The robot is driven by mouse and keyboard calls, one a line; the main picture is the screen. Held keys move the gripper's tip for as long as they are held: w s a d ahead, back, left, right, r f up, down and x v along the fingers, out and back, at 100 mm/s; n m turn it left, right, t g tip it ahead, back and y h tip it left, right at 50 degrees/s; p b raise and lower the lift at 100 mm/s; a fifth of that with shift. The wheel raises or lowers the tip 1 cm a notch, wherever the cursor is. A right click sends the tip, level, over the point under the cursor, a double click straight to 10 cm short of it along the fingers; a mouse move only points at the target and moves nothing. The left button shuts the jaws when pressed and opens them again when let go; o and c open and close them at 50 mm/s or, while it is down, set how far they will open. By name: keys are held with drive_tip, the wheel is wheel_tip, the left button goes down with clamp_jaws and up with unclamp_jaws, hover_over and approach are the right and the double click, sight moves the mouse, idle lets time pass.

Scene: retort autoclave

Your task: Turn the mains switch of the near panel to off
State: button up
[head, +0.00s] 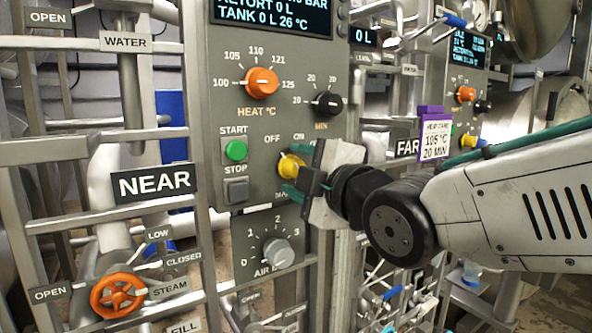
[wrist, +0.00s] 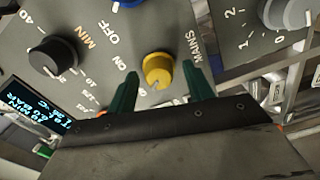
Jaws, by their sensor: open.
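The mains switch is a yellow knob (head: 288,164) on the grey near panel (head: 205,70), low on its right side, below the OFF and ON lettering. In the wrist view the yellow knob (wrist: 158,68) stands between the two green fingertips of my gripper (wrist: 160,82), with the MAINS lettering to its right and OFF and ON to its left. In the head view my gripper (head: 299,174) is right at the knob and partly covers it. The jaws are open, one finger on each side. I cannot tell whether they touch it, or which way its pointer faces.
The orange heat knob (head: 261,82), black minutes knob (head: 328,103), green start button (head: 235,150) and grey stop button (head: 236,190) surround the switch. The grey air dial (head: 278,252) is below. Metal rails stand left; a far panel (head: 465,70) and purple-edged card (head: 436,138) are right.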

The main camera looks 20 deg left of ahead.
drive_tip(key=v, duration=0.7)
drive_tip(key=s+d+f+m+g+h, duration=0.2)
drive_tip(key=d+f+m+g+h, duration=0.3)
drive_tip(key=d+f+m+h, duration=0.8)
drive_tip(key=s+d+f+m+g, duration=0.2)
drive_tip(key=s+d+m, duration=0.4)
drive_tip(key=d, duration=0.5)
drive_tip(key=s+d+f+m+g, duration=0.3)
drive_tip(key=s+d+f+m, duration=0.2)
drive_tip(key=d, duration=0.6)
drive_tip(key=shift+s+m+h, duration=0.4)
drive_tip(key=shift+s, duration=0.45)
